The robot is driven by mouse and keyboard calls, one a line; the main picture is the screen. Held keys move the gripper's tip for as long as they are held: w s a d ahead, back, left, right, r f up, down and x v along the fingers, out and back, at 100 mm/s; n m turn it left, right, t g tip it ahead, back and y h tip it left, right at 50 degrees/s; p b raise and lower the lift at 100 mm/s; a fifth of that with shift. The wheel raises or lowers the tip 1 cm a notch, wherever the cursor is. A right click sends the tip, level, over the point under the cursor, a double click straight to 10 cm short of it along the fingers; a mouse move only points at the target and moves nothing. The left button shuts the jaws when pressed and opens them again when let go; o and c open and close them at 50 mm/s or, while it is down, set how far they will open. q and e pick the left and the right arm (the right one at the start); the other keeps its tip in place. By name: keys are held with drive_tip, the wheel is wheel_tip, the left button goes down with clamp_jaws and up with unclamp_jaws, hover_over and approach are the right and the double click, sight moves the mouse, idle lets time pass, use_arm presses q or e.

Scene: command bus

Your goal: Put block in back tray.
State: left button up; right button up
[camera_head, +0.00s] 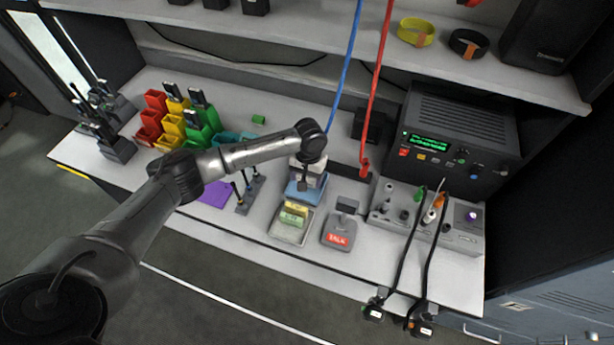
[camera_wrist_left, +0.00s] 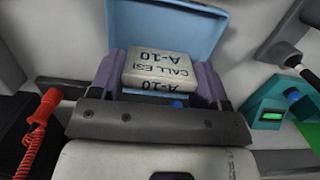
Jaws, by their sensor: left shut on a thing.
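A pale block lettered "CALL ESI A-10" (camera_wrist_left: 160,68) sits between the purple fingers of my left gripper (camera_wrist_left: 158,85), which is shut on it. A blue tray (camera_wrist_left: 172,20) lies behind and under the block in the left wrist view. In the head view my left gripper (camera_head: 304,184) is over this blue tray (camera_head: 294,193), the back one of two, and mostly hides the block. I cannot tell whether the block touches the tray. The front tray (camera_head: 287,234) is grey and holds a yellow block (camera_head: 296,207) and a green block (camera_head: 291,218). My right gripper is not in view.
A "TALK" pedestal (camera_head: 338,238) stands right of the trays, beside a panel with cables (camera_head: 380,215). Red (camera_head: 372,110) and blue (camera_head: 346,70) cords hang close behind the gripper. Coloured bins (camera_head: 178,125) and a purple mat (camera_head: 215,194) are left.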

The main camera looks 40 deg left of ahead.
use_arm(q)
drive_tip(key=o, duration=0.4)
drive_tip(key=shift+f, duration=0.1)
drive_tip(key=o, duration=0.5)
drive_tip(key=shift+r, duration=0.2)
wheel_tip(320, 180, up, 12)
drive_tip(key=w+p, duration=0.1)
drive_tip(key=shift+w+a, duration=0.2)
drive_tip(key=shift+a, duration=0.05)
drive_tip(key=shift+f, duration=0.1)
